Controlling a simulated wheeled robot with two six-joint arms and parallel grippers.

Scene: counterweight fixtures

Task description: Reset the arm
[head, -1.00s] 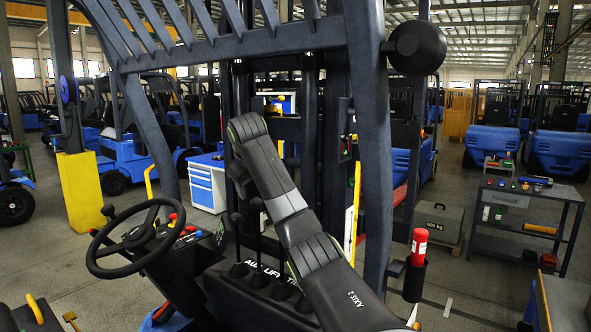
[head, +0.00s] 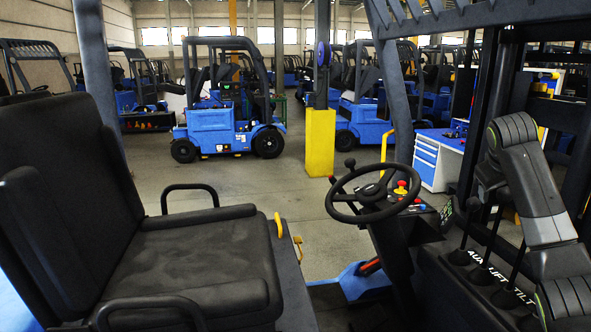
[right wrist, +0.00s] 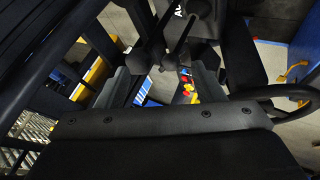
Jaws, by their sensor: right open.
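My right arm, with dark grey links, stands at the right side of the head view. Its right gripper (head: 489,178) hangs dark above the control levers, partly hidden by the arm. In the right wrist view the open right gripper (right wrist: 160,78) has its two fingers apart, with dark lever knobs (right wrist: 172,48) showing beyond and between them. I cannot tell whether it touches them. The levers (head: 494,242) rise from a black console marked AUX, LIFT and TILT. My left gripper is not in view.
A black seat (head: 175,262) fills the left front. A steering wheel (head: 377,191) stands left of the levers. Dark cab posts frame the right. A blue forklift (head: 222,118), a yellow post base (head: 320,142) and a blue-white drawer cabinet (head: 437,160) stand beyond on open floor.

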